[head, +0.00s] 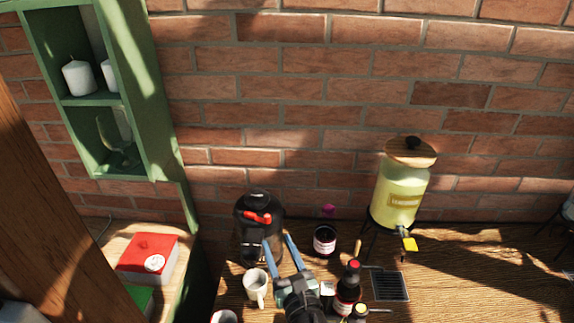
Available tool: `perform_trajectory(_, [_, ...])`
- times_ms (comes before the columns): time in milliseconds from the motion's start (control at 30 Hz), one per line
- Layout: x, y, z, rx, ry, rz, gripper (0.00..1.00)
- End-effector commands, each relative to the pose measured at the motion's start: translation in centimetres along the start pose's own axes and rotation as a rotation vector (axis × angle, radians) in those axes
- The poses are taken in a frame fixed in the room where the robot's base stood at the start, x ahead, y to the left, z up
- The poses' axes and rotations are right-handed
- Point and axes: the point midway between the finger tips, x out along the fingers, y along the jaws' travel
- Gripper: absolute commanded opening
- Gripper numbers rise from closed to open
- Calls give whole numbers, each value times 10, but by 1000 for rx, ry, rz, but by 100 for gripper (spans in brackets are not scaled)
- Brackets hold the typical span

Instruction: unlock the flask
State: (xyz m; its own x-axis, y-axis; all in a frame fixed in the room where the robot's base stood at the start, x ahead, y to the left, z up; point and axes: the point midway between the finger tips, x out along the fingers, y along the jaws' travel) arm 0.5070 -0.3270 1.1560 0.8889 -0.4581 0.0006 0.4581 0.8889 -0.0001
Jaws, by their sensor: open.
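The flask (259,233) is a dark, rounded vessel with a black top and a red piece on its front. It stands upright at the back left of the wooden table. My gripper (277,243) is open, its two blue fingers pointing toward the back of the table, just in front of and to the right of the flask. The left finger overlaps the flask's lower right side in the picture; I cannot tell whether it touches. Nothing shows between the fingers.
A white mug (256,284) stands just left of my gripper. A dark jar (325,241) is at its right. Dark bottles (347,290) stand at the front right, near a black grate (390,285). A yellow drink dispenser (400,195) stands behind. The table's right side (480,275) is mostly clear.

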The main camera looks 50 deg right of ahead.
Motion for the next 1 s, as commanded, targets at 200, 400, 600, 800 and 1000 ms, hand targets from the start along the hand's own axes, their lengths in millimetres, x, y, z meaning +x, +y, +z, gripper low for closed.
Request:
perform_trajectory(200, [-37, 0, -1, 1, 1, -1, 50])
perform_trajectory(400, [-53, 0, 0, 0, 0, 0, 50])
perform_trajectory(600, [-56, 0, 0, 0, 0, 0, 50])
perform_trajectory(800, [-56, 0, 0, 0, 0, 0, 50])
perform_trajectory(1000, [-56, 0, 0, 0, 0, -1, 50])
